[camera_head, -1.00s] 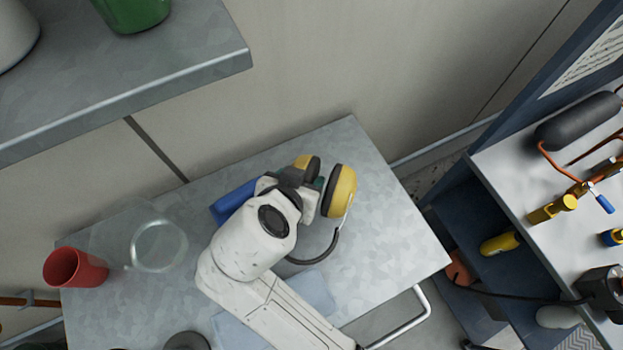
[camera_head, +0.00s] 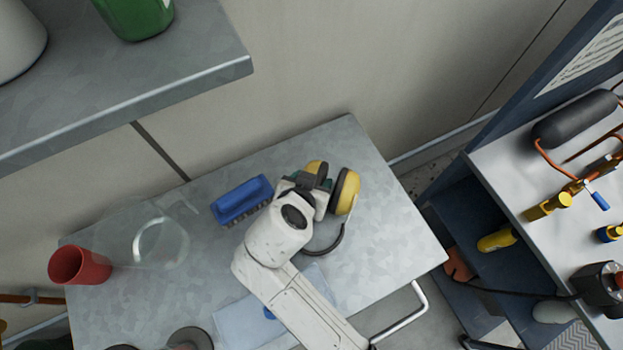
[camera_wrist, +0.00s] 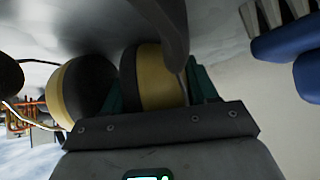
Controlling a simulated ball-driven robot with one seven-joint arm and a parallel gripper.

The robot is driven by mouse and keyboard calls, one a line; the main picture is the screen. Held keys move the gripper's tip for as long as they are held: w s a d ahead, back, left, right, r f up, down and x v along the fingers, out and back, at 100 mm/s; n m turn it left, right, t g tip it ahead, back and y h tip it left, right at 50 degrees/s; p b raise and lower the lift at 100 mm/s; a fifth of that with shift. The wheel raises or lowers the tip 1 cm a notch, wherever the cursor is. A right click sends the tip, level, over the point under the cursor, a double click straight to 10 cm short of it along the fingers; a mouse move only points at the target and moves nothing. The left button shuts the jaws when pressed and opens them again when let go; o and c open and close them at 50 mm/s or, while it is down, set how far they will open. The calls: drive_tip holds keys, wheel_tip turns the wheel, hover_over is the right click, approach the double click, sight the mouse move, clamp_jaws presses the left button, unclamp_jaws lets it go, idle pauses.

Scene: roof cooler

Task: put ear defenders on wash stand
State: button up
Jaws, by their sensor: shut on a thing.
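The ear defenders (camera_head: 345,190), with yellow and dark cups and a dark headband, are at the right half of the grey metal wash stand top (camera_head: 395,235). My gripper (camera_head: 318,186) is shut on them, near the stand's back right part. In the wrist view, the two yellow-and-black ear cups (camera_wrist: 142,78) fill the space in front of my gripper (camera_wrist: 160,95), with one cup between its green fingers. My arm hides part of the headband in the head view. I cannot tell whether the ear defenders touch the top.
A blue brush (camera_head: 242,199) lies left of my gripper. A clear jug (camera_head: 150,240) and a red cup (camera_head: 80,265) stand farther left. A pale blue cloth (camera_head: 245,320) lies near the front. A shelf (camera_head: 120,110) overhangs at upper left; a workbench (camera_head: 520,180) with tools stands right.

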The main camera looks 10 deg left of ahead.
drive_tip(key=o, duration=1.2)
drive_tip(key=shift+r, duration=0.15)
drive_tip(key=v, duration=1.2)
